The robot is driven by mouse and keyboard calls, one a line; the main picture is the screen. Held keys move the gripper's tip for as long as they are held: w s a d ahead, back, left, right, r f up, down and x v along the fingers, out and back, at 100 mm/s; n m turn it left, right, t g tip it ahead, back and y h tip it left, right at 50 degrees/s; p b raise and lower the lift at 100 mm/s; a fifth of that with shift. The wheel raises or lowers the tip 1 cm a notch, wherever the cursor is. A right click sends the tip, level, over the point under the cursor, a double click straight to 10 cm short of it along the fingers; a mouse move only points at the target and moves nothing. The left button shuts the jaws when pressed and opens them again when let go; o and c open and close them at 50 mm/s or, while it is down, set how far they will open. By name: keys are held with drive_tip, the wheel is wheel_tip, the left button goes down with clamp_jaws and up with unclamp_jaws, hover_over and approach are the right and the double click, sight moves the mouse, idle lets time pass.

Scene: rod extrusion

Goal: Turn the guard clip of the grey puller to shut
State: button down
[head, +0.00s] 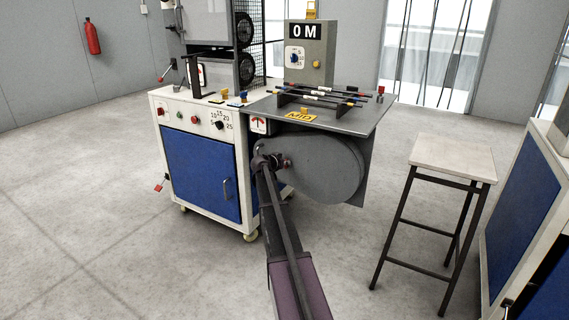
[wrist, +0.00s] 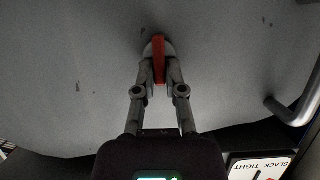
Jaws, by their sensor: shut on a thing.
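The guard clip (wrist: 158,46) is a red bar on a pale round base, set on a grey plate (wrist: 80,60) in the wrist view. It stands upright in that picture. My gripper (wrist: 159,72) has one finger on each side of it and is shut on it. In the head view the grey puller (head: 318,165) has a large rounded guard under a flat top. My arm's wrist covers the guard's left end there, and the clip and fingertips cannot be made out.
A curved bar handle (wrist: 292,113) and a SLACK/TIGHT dial (wrist: 259,166) are at the right of the wrist view. Rods (head: 320,97) lie on the puller's top. A blue-doored cabinet (head: 198,170) adjoins left.

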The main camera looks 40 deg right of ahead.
drive_tip(key=shift+w+d, duration=0.1)
drive_tip(key=shift+d, duration=0.15)
drive_tip(key=shift+w+f+n+g+h+b, duration=0.25)
drive_tip(key=shift+n+g+h+b, duration=0.9)
drive_tip(key=shift+n, duration=1.05)
drive_tip(key=shift+w+f+n+g+h+b, duration=0.2)
drive_tip(key=shift+n+g+h+b, duration=0.4)
drive_tip(key=shift+n+b, duration=1.35)
drive_tip(key=shift+w+f+n+g+h+b, duration=0.25)
drive_tip(key=shift+n+g+h+b, duration=0.65)
drive_tip(key=shift+n, duration=1.55)
drive_tip(key=c, duration=0.7)
unclamp_jaws()
drive_tip(key=shift+a, duration=0.15)
drive_tip(key=shift+s+a, duration=0.15)
drive_tip(key=shift+a, duration=0.05)
